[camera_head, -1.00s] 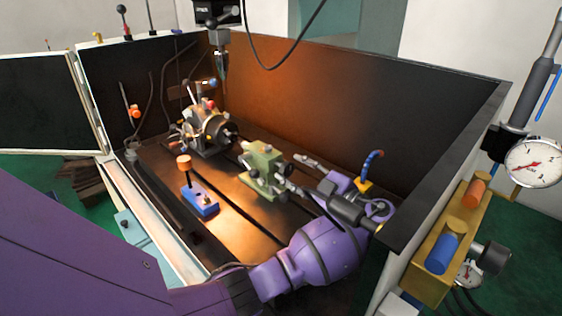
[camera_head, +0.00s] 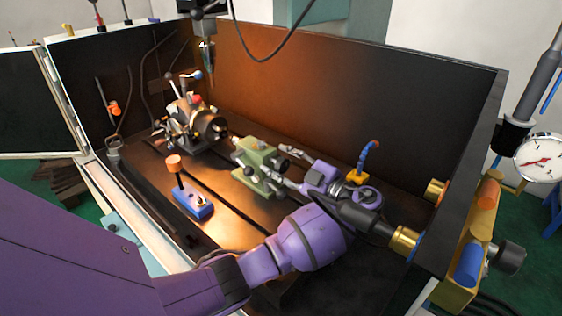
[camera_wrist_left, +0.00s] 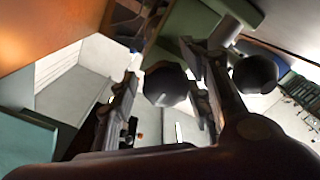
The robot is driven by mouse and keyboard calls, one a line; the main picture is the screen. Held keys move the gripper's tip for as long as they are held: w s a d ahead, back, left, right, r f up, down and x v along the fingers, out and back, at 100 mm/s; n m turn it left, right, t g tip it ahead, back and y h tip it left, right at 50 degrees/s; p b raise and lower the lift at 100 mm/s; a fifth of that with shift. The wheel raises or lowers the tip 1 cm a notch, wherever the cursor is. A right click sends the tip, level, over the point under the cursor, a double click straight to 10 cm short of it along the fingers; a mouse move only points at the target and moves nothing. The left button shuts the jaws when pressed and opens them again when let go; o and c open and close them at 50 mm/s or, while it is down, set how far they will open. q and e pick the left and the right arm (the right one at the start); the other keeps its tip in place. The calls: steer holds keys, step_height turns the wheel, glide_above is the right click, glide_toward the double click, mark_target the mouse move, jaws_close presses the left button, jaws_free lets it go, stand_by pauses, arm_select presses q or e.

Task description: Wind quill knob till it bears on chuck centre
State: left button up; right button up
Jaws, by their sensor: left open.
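The green tailstock (camera_head: 260,168) stands on the dark machine bed, facing the chuck (camera_head: 207,124) on the indexing head to its left. My left gripper (camera_head: 289,169) is at the tailstock's right end, its fingers pointing towards it. In the left wrist view the left gripper (camera_wrist_left: 165,95) is open, with a dark faceted knob (camera_wrist_left: 166,83), apparently the quill knob, between its fingers. I cannot tell whether the fingers touch it. The quill tip and any contact at the chuck centre are too small to make out. My right gripper is not in view.
A blue block with an orange-topped lever (camera_head: 194,205) stands in front of the tailstock. A blue-and-yellow hose nozzle (camera_head: 362,172) stands behind my wrist. Dark enclosure walls (camera_head: 340,100) close the back and right. A spindle (camera_head: 207,60) hangs above the chuck.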

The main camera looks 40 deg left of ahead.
arm_select(q)
steer(key=c, duration=1.1)
steer(key=shift+r, duration=0.1)
